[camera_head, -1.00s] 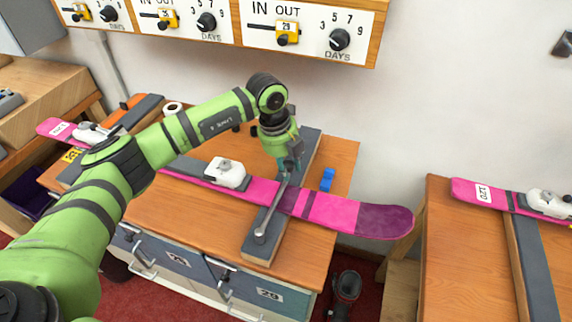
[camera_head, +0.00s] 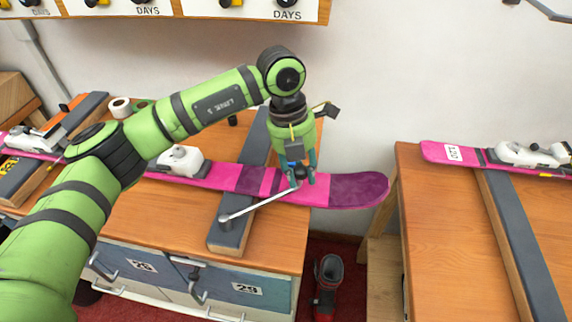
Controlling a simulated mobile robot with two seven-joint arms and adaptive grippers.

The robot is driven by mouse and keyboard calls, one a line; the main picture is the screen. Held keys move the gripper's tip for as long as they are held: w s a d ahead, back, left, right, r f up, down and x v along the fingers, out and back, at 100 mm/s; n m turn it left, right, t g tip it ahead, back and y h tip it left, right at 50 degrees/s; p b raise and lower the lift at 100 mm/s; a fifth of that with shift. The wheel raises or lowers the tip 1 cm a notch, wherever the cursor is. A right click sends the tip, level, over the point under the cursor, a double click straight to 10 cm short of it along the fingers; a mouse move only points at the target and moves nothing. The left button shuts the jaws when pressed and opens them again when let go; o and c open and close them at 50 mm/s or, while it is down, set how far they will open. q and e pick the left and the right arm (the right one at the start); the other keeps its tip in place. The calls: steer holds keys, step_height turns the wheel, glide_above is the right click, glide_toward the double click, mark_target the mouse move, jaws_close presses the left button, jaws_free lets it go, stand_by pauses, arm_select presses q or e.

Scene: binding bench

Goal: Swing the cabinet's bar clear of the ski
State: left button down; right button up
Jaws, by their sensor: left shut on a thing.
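The bar (camera_head: 258,205) is a thin silver rod. Its near end pivots on a round post on the grey padded rest (camera_head: 229,238) of the cabinet (camera_head: 168,222). The bar slants right and away, and its far end still reaches over the pink and purple ski (camera_head: 340,189). My left gripper (camera_head: 302,178) points down over the ski and is shut on the knob at the bar's far end. The fingers partly hide the knob and ski edge. My right gripper is not in view.
A white binding (camera_head: 178,160) sits on the ski left of my gripper. At the right, another bench (camera_head: 445,225) holds a second pink ski (camera_head: 433,151). Tape rolls (camera_head: 119,107) stand behind my arm.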

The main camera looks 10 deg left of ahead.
arm_select(q)
steer(key=s+d+m+g+y+b, duration=0.1)
steer(key=s+d+m+b, duration=0.2)
steer(key=s+m+b, duration=0.4)
steer(key=shift+s+d+m, duration=0.25)
steer(key=shift+s+m, duration=0.35)
steer(key=shift+s, duration=1.55)
steer(key=shift+s+f, duration=0.1)
steer(key=shift+f, duration=0.05)
steer(key=c, duration=0.9)
jaws_free()
steer(key=shift+s, duration=0.1)
steer(key=r, duration=0.4)
steer(key=w+r, duration=0.1)
steer(key=r, duration=0.3)
steer(key=w+a+r, duration=0.1)
steer(key=r, duration=0.3)
steer(key=shift+a, duration=0.1)
